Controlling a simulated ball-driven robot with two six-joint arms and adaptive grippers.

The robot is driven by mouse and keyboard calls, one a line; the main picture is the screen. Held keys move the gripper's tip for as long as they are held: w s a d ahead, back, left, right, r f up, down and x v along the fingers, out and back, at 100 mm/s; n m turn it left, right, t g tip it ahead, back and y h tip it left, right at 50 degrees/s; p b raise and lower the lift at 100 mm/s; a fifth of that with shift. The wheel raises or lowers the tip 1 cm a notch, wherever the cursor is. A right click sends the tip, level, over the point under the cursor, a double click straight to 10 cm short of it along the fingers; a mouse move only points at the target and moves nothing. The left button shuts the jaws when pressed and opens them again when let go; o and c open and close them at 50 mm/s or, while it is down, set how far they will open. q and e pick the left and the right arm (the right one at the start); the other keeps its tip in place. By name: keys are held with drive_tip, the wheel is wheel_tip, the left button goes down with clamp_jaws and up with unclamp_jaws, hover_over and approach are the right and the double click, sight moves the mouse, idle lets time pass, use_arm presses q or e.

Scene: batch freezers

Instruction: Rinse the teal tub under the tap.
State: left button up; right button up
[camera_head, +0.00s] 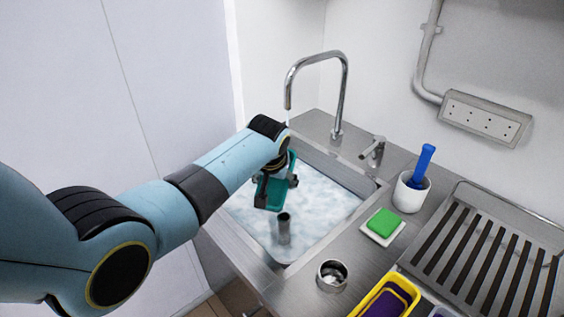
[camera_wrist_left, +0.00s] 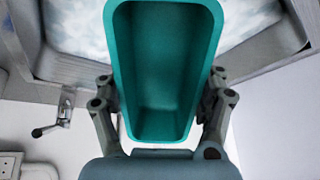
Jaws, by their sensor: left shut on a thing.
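The teal tub (camera_head: 276,194) is held over the sink by my left gripper (camera_head: 275,181), which is shut on it. The wrist view (camera_wrist_left: 165,85) shows the tub's inside, empty as far as I can see, with the left gripper's fingers (camera_wrist_left: 163,110) on either side of it. The tap (camera_head: 343,85) has a tall curved spout, and its outlet is just above my left wrist. A thin stream seems to fall from the outlet; my wrist hides where it lands. The sink (camera_head: 320,225) holds foamy water with an upright grey pipe (camera_head: 284,228). My right gripper is not in view.
A tap lever (camera_head: 373,150) stands right of the sink. On the counter are a white cup (camera_head: 409,196) with a blue-handled brush (camera_head: 424,163), a green sponge (camera_head: 383,222), a round metal cup (camera_head: 332,275), a yellow tub (camera_head: 407,287) and a slatted drainer (camera_head: 470,250).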

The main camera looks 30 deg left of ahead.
use_arm(q)
drive_tip(key=shift+s+r, duration=0.1)
drive_tip(key=shift+s+d+r, duration=0.25)
drive_tip(key=shift+s+r, duration=0.4)
drive_tip(key=shift+s, duration=0.1)
drive_tip(key=shift+s+d+r, duration=0.3)
drive_tip(key=shift+s+r, duration=0.35)
drive_tip(key=shift+s, duration=0.15)
drive_tip(key=shift+s+d+r, duration=0.25)
drive_tip(key=shift+s+r, duration=0.4)
drive_tip(key=shift+s, duration=0.1)
